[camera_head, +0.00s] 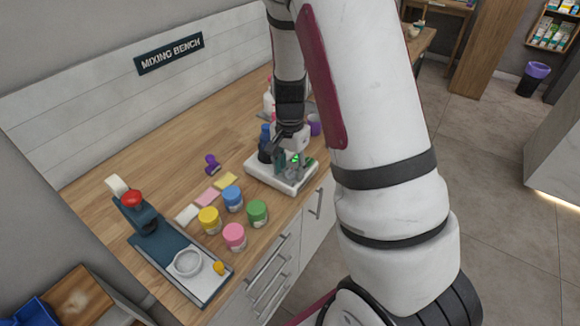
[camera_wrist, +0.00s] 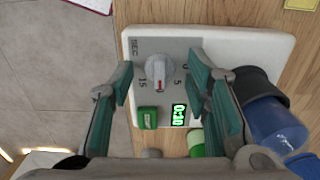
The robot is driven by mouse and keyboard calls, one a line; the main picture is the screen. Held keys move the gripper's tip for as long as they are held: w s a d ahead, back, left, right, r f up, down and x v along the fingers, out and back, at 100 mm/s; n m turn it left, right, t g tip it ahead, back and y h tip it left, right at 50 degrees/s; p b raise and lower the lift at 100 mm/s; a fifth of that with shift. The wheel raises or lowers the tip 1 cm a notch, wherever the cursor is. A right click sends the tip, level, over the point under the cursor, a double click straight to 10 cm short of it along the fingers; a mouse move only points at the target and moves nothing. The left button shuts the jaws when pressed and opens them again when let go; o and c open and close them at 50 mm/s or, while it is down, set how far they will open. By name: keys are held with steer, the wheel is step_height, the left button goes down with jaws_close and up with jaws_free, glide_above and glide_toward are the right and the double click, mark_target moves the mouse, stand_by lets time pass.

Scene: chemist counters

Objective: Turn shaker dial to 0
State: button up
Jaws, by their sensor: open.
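The shaker (camera_head: 262,178) is a white unit near the bench's front edge, and its panel (camera_wrist: 150,47) fills the middle of the wrist view. Its grey dial (camera_wrist: 157,70) has a small red mark pointing down the picture, between the 5 and the 15. The green display (camera_wrist: 179,115) appears to read 0:10. My gripper (camera_wrist: 160,68) is open, one teal finger on each side of the dial, with gaps showing. In the head view my gripper (camera_head: 289,150) is over the shaker and hides the dial.
A blue bottle (camera_wrist: 272,117) with a dark collar stands right of the fingers in the wrist view. A green button (camera_wrist: 147,117) sits below the dial. Several coloured jars, such as the green jar (camera_head: 257,212), and a press (camera_head: 160,235) stand on the bench.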

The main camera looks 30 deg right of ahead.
steer(key=shift+c, duration=0.4)
jaws_close()
steer(key=shift+n, duration=0.5)
steer(key=n, duration=0.8)
steer(key=n+p, duration=0.1)
steer(key=n, duration=0.4)
steer(key=shift+r+p, duration=0.1)
steer(key=shift+p, duration=0.2)
steer(key=shift+n+p, duration=0.55)
steer(key=shift+n, duration=1.35)
